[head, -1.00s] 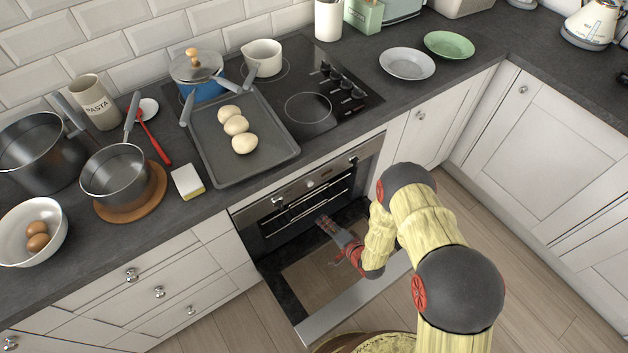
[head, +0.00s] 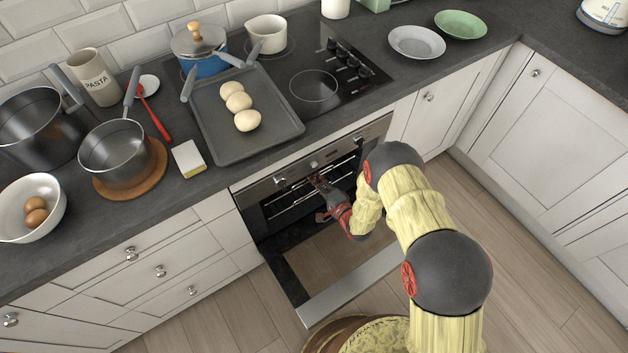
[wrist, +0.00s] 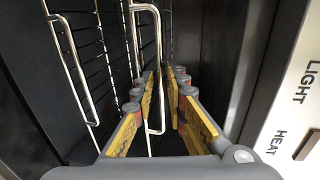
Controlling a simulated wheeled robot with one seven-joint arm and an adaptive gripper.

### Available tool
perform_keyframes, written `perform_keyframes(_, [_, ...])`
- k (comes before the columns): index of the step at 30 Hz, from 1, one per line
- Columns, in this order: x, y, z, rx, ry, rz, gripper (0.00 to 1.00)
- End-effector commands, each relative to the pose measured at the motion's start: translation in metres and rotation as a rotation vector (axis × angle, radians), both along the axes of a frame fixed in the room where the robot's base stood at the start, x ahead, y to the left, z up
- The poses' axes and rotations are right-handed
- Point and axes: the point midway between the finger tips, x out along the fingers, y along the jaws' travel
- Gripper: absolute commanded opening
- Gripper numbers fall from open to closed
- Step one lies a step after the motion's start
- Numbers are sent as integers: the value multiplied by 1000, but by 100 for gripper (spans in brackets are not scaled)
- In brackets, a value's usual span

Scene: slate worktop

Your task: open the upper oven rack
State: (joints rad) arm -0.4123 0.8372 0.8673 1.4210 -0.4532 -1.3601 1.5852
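The oven (head: 270,220) under the hob has its door (head: 352,284) folded down. Wire racks show inside it. In the wrist view, turned sideways, the upper rack (wrist: 158,35) is the one nearer the control panel, and its front wire loop runs down between my fingers. A lower rack (wrist: 68,60) is farther left. My gripper (head: 317,182) is at the oven mouth, just below the panel. In the wrist view my gripper (wrist: 164,75) is open, with a gap between its fingertips around the wire. Contact with the wire cannot be told.
The oven control panel (head: 300,172) is close above my gripper. The worktop (head: 225,178) overhangs the oven and bears a baking tray (head: 265,135) with buns. The floor (head: 540,250) to the right is clear.

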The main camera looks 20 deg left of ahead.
Motion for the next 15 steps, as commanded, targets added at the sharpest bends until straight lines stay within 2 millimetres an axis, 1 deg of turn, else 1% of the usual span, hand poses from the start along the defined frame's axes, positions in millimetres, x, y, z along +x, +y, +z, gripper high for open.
perform_keyframes(8, [1, 1, 0, 0, 0, 0, 14])
perform_keyframes(15, [1, 1, 0, -1, 1, 0, 0])
